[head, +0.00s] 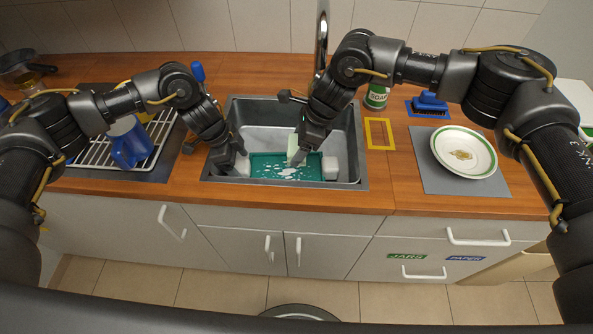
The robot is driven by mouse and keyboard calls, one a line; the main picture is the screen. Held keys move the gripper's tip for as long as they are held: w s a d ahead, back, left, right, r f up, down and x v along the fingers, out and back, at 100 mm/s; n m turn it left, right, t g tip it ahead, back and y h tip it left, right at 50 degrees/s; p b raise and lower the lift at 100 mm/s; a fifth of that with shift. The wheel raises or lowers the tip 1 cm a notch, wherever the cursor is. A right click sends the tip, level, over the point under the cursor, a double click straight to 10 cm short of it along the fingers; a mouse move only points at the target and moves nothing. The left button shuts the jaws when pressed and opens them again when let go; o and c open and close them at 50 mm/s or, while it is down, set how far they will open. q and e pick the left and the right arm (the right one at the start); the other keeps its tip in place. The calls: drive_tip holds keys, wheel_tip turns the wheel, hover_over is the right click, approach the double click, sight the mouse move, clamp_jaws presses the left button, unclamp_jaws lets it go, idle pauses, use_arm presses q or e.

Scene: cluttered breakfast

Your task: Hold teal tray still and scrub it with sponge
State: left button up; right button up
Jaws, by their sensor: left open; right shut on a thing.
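The teal tray (313,170) lies in the metal sink, with white handles at its left and right ends and whitish patches on its surface. My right gripper (293,160) is shut on the pale green sponge (292,146), over the middle of the tray; the fingers partly hide the sponge, and I cannot tell if it touches the tray. My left gripper (234,165) is open at the tray's left handle (244,166); whether it touches the handle is unclear.
The sink (347,130) rim and tall faucet (321,40) surround the work area. Left is a drying rack (88,153) with a blue pitcher (130,146). Right are a soap can (376,97), a yellow outline (380,134), a blue brush (431,101) and a dirty plate (484,163) on a grey mat (432,176).

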use_arm(q)
drive_tip(key=shift+v, duration=3.55)
drive_tip(key=v, duration=1.2)
use_arm(e)
drive_tip(key=shift+r, duration=0.1)
